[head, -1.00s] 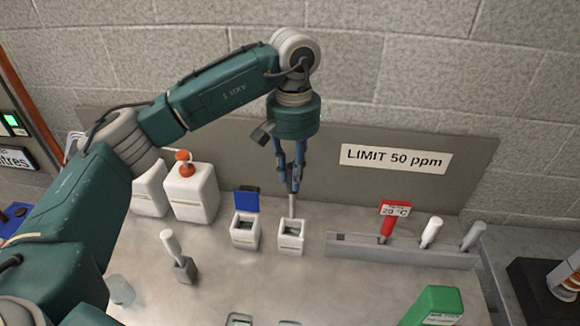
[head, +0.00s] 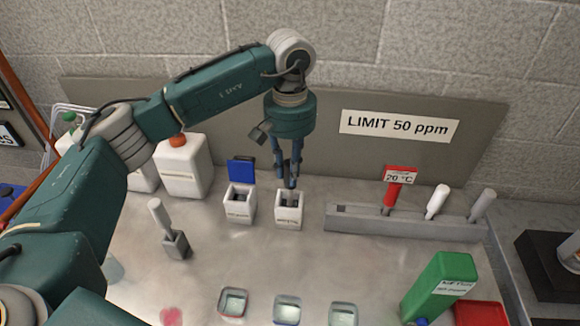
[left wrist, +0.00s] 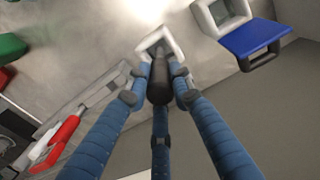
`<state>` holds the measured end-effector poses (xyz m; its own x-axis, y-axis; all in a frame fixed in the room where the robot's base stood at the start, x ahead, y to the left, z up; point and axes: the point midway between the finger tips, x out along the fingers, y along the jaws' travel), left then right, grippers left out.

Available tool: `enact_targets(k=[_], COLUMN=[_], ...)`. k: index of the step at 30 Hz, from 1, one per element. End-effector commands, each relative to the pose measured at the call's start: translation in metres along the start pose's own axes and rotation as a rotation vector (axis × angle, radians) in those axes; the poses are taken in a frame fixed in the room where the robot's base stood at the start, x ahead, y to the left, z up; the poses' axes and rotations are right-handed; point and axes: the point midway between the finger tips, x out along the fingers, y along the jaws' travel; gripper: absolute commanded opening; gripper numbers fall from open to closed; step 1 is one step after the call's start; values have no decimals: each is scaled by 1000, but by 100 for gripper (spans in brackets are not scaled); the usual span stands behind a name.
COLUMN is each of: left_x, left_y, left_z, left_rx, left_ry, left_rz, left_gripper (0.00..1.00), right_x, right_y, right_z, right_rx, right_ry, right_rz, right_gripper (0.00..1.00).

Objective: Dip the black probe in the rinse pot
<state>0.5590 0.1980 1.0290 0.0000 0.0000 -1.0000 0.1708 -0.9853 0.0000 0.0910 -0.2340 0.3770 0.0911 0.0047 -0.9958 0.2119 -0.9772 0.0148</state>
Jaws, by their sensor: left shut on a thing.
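My left gripper (head: 290,184) points down, shut on the black probe. The probe's dark upper end shows between the fingers in the left wrist view (left wrist: 158,86). The gripper is right above a small white open pot (head: 289,212), whose rim also shows in the left wrist view (left wrist: 147,45). The probe's lower end is hidden by the fingers and pot; it appears to be in the pot's opening. Left of it stands a similar white pot (head: 240,207) with its blue lid (head: 241,171) open. I cannot read which label says rinse. My right gripper is not in view.
A grey rack (head: 350,222) at the right holds a red probe (head: 392,195), a white one (head: 436,203) and a grey one (head: 482,205). A grey holder (head: 177,245) is at left.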

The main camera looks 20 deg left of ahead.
Motion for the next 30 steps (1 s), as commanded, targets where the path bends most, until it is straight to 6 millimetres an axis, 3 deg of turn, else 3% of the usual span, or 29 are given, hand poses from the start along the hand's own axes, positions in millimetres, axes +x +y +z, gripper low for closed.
enact_targets(k=[30], left_x=[12], left_y=[0], left_z=[0], left_rx=[0], left_ry=[0], left_rz=[0], left_gripper=[0], right_x=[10], right_y=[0], right_z=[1], right_rx=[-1], right_ry=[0], right_rz=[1], right_gripper=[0])
